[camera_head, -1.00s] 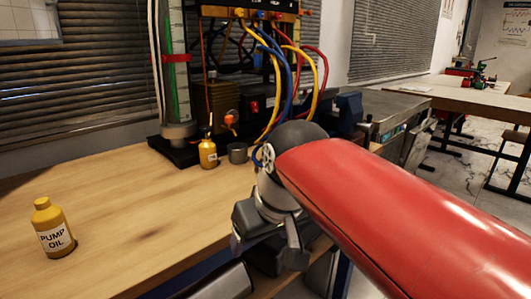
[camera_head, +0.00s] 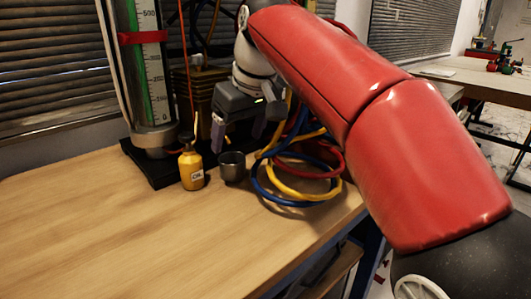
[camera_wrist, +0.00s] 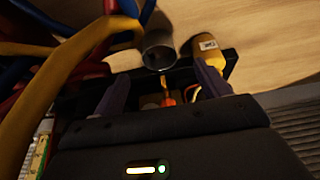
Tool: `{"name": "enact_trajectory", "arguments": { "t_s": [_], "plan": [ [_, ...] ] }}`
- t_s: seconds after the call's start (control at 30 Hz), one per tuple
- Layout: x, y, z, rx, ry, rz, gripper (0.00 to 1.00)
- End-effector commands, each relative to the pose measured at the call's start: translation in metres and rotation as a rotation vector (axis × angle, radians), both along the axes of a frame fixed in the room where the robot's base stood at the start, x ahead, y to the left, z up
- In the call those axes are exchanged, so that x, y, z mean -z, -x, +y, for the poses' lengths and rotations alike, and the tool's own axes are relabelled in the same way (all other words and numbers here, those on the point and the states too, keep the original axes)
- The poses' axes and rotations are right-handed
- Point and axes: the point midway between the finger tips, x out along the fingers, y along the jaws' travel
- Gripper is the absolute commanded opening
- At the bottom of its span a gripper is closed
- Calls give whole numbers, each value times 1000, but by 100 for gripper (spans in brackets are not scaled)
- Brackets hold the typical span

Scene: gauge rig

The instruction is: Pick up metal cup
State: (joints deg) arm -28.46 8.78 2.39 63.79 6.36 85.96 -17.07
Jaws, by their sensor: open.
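The oil bottle (camera_wrist: 208,48) shows beside the right finger. Nothing touches the cup.
Coiled blue, yellow and red hoses (camera_head: 300,175) lie right of the cup. A black base (camera_head: 150,163) with a tall green-scaled tube (camera_head: 148,75) stands behind left. The wooden bench (camera_head: 130,235) is bare at the front and left.

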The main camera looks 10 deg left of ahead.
Motion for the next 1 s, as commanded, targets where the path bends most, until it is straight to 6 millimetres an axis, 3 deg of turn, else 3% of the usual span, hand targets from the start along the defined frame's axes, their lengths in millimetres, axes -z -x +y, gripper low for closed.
{"name": "enact_trajectory", "arguments": {
  "t_s": [0.17, 0.67, 0.97, 1.0],
  "plan": [
    [7, -3, 13, -29, 0, 2, 75],
    [68, -14, 27, -25, 1, 2, 75],
    [72, -16, 29, -25, -1, 0, 75],
    [72, -16, 29, -25, -1, 0, 71]
  ]
}}
